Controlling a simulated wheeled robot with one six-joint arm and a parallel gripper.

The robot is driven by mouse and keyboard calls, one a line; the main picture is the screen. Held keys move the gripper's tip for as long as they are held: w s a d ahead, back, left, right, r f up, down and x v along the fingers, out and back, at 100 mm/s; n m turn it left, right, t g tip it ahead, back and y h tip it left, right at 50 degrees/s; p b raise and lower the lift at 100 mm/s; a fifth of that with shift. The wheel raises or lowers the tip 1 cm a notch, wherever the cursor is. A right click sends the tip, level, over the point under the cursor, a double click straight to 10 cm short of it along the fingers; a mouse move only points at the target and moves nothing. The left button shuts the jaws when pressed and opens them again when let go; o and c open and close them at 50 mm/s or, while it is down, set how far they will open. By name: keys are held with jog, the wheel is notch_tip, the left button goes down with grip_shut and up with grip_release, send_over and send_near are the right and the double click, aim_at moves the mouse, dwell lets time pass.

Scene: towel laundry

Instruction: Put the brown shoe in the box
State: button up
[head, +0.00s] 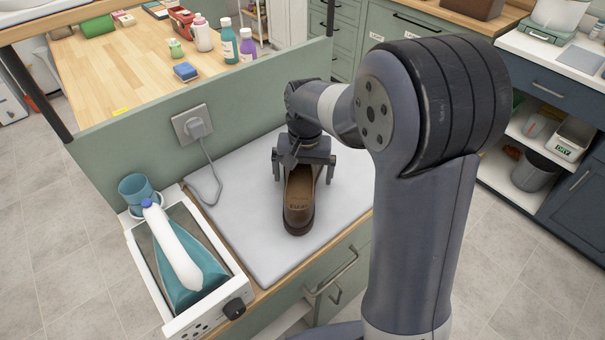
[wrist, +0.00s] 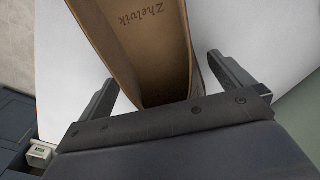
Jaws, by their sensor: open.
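The brown shoe (head: 299,200) stands sole down on a white board on the counter, its heel end toward me. In the wrist view the shoe (wrist: 150,40) shows its tan insole with lettering, between the two fingers. My gripper (head: 304,170) is above and around the shoe's middle, one finger on each side. In the wrist view my gripper (wrist: 170,85) is open, with a gap visible between the shoe and the fingers. The front of the shoe is hidden under my gripper. I cannot identify the box for the shoe.
A plug and cable (head: 203,128) hang on the green panel. A wooden table (head: 130,60) with bottles lies beyond.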

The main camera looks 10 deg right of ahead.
jog(key=shift+r, duration=0.1)
jog(key=c, duration=1.5)
